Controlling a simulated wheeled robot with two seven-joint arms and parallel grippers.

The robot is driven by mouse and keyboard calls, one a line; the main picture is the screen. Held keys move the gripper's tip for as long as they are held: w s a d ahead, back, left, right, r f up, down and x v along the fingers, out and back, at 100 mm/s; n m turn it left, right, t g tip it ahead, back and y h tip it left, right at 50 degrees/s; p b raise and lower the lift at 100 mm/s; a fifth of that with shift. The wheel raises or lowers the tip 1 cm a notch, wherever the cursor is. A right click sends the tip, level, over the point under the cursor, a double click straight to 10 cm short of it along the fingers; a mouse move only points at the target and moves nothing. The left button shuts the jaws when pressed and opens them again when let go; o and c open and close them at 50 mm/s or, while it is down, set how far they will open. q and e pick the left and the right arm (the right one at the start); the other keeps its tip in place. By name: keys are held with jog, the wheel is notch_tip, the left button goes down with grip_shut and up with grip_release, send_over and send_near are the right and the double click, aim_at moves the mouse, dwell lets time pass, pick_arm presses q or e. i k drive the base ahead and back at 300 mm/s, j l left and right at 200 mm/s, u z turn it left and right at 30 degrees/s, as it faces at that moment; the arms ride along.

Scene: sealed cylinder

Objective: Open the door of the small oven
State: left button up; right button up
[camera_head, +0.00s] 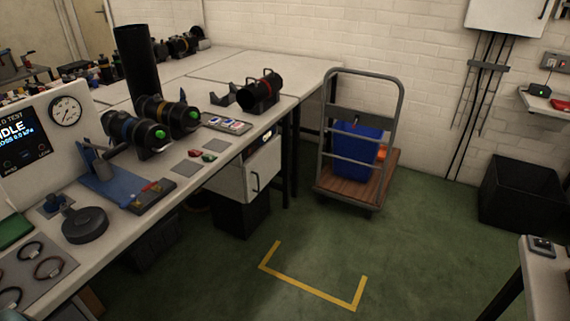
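A small white cabinet-like unit, which looks like the small oven (232,181), is under the far end of the long workbench. Its front carries a dark vertical handle (256,182), and the door (265,168) looks shut. A dark strip with a small light (266,137) shows above the door. The bench top hides the upper part of the unit. It sits above a black box (243,216). Neither of my grippers is in view.
The workbench (190,172) carries dark cylinders, a gauge panel (40,137) and tools along the left. A grey trolley (360,165) with a blue bin (352,148) stands right of the oven. Green floor with a yellow corner marking (312,290) is clear in front.

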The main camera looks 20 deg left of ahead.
aim_at(262, 166)
jog(key=i+u, duration=0.15)
jog(key=i, duration=0.3)
jog(key=i+l+u, duration=0.15)
jog(key=i, duration=0.3)
jog(key=i+l+u, duration=0.2)
jog(key=i, duration=0.3)
jog(key=i+l+u, duration=0.25)
jog(key=i+u, duration=0.15)
jog(key=i+l+u, duration=0.85)
jog(key=l, duration=0.15)
